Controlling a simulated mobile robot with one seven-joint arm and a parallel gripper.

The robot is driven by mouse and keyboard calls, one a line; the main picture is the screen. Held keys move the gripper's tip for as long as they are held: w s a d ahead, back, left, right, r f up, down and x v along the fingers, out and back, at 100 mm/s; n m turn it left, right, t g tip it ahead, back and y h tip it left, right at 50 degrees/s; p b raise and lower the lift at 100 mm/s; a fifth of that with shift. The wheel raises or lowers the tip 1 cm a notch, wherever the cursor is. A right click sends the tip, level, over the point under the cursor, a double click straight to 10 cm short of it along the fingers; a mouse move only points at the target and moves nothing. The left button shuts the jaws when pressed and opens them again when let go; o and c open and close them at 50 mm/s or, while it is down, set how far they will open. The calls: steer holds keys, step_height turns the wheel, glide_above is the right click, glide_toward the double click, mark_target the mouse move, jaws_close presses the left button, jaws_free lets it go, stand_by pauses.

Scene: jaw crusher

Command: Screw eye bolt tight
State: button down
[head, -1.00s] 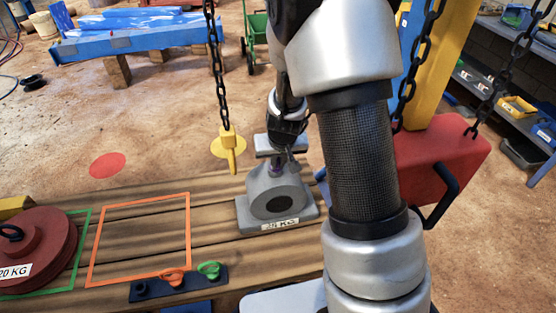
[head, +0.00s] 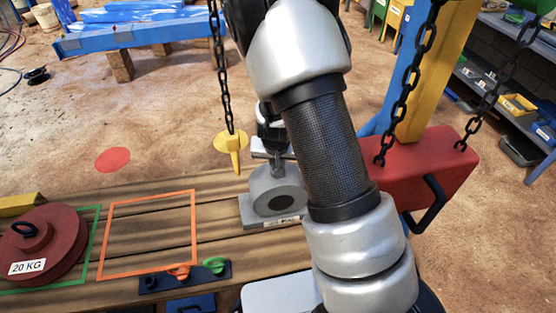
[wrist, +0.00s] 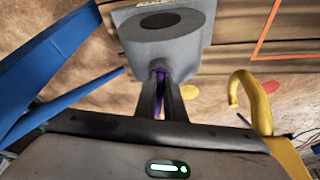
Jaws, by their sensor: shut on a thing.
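A grey bearing block (head: 275,196) with a dark round bore stands on the wooden bench, its weight label on the front of its base. It also fills the top of the wrist view (wrist: 160,40). My gripper (wrist: 161,84) points at the block's top from above, fingers close together. Between the fingers shows a small purple piece, which looks like the eye bolt (wrist: 160,77). Its thread is hidden, and I cannot tell how deep it sits in the block. In the head view my gripper (head: 281,163) is partly hidden behind my arm.
A dark rack (head: 185,278) holds an orange and a green eye bolt. A yellow hook (head: 235,155) hangs on a chain left of the block. A red 20 KG weight (head: 40,240) stands left. A red chained block (head: 425,180) is right. The orange outlined area is empty.

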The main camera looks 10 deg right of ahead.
steer(key=shift+d+m+h+p, duration=0.1)
steer(key=shift+m+h+p, duration=0.2)
steer(key=shift+m+p, duration=0.85)
steer(key=shift+s+f+p, duration=0.1)
steer(key=shift+p, duration=0.4)
steer(key=shift+g+p, duration=0.3)
steer(key=shift+p, duration=0.25)
steer(key=shift+a+m+g+h+p, duration=0.15)
steer(key=shift+m+h+p, duration=0.15)
steer(key=shift+m+p, duration=0.75)
steer(key=shift+a+m+g+h+p, duration=0.15)
steer(key=shift+m+h+p, duration=0.15)
steer(key=shift+p, duration=1.35)
steer(key=shift+w+m+p, duration=0.2)
steer(key=shift+m+p, duration=0.4)
steer(key=shift+p, duration=0.45)
steer(key=shift+m+p, duration=0.3)
steer(key=shift+p, duration=0.05)
steer(key=shift+a+m+g+h+p, duration=0.1)
steer(key=shift+m+g+h+p, duration=0.25)
steer(key=shift+p, duration=0.25)
